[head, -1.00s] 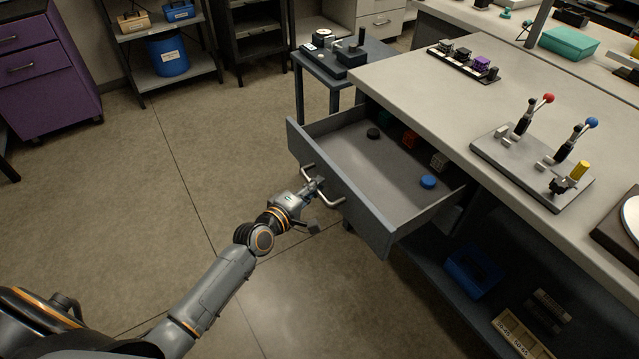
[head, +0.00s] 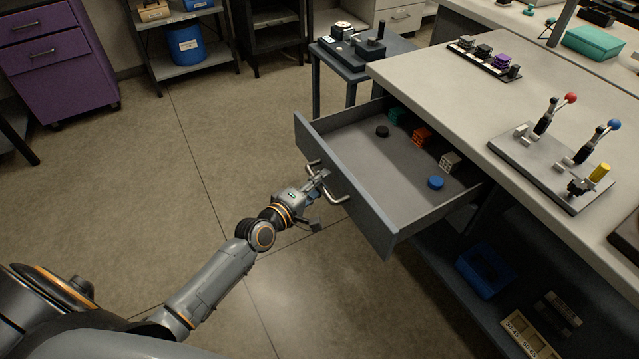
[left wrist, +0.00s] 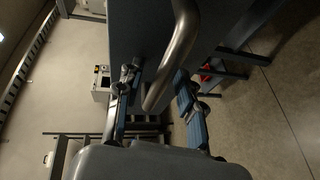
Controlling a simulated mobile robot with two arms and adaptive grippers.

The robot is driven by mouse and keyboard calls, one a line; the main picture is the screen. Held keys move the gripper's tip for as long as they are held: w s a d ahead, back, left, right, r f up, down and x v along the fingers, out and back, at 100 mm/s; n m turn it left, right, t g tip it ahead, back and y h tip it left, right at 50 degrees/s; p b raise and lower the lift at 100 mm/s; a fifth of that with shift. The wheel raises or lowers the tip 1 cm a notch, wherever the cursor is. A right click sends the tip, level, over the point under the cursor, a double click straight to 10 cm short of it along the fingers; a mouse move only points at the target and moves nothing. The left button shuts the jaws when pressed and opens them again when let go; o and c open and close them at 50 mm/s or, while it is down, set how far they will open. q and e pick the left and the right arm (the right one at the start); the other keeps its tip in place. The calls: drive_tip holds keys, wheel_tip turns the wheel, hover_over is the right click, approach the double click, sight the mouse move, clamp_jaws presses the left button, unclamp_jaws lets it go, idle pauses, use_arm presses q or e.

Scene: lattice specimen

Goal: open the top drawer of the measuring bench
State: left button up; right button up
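The measuring bench (head: 430,75) has a pale top. Its top drawer (head: 375,215) stands well out from the bench. A curved metal handle (head: 338,196) is on the drawer's front. In the left wrist view the handle (left wrist: 176,55) passes between the two fingers of my left gripper (left wrist: 155,88); contact on the left finger is hard to make out. Inside the drawer are a black disc (head: 382,131), a blue disc (head: 435,183), and teal, orange (head: 422,137) and pale lattice blocks (head: 450,162). My right gripper is not in view.
A lever panel (head: 545,165) and a specimen strip (head: 483,62) are on the bench. A blue bin (head: 485,270) is on the shelf below. A small side table (head: 365,62) stands behind the drawer. The floor left of the drawer is clear.

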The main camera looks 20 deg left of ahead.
use_arm(q)
drive_tip(key=v, duration=1.2)
idle(0.4)
drive_tip(key=s+a+f+m+g+y, duration=0.15)
drive_tip(key=s+f, duration=0.25)
drive_tip(key=f, duration=0.6)
drive_tip(key=s+f+m+g+y, duration=0.1)
drive_tip(key=s+f+m+g, duration=0.25)
drive_tip(key=f, duration=0.65)
drive_tip(key=s+a+f+m+g+y, duration=0.15)
drive_tip(key=s+f, duration=0.25)
drive_tip(key=f, duration=0.6)
drive_tip(key=s+d+f+m+g, duration=0.1)
drive_tip(key=s+f+m+g, duration=0.1)
drive_tip(key=s+f, duration=0.3)
drive_tip(key=s+d+f+m+g, duration=0.2)
drive_tip(key=s+f+m, duration=0.3)
drive_tip(key=s, duration=0.8)
drive_tip(key=s+d+f+m+g, duration=0.2)
drive_tip(key=s+f, duration=0.4)
drive_tip(key=s, duration=0.3)
drive_tip(key=shift+f+m+g+p, duration=0.25)
drive_tip(key=shift+m+g+p, duration=0.15)
drive_tip(key=shift+m+g, duration=0.4)
drive_tip(key=shift+d, duration=0.15)
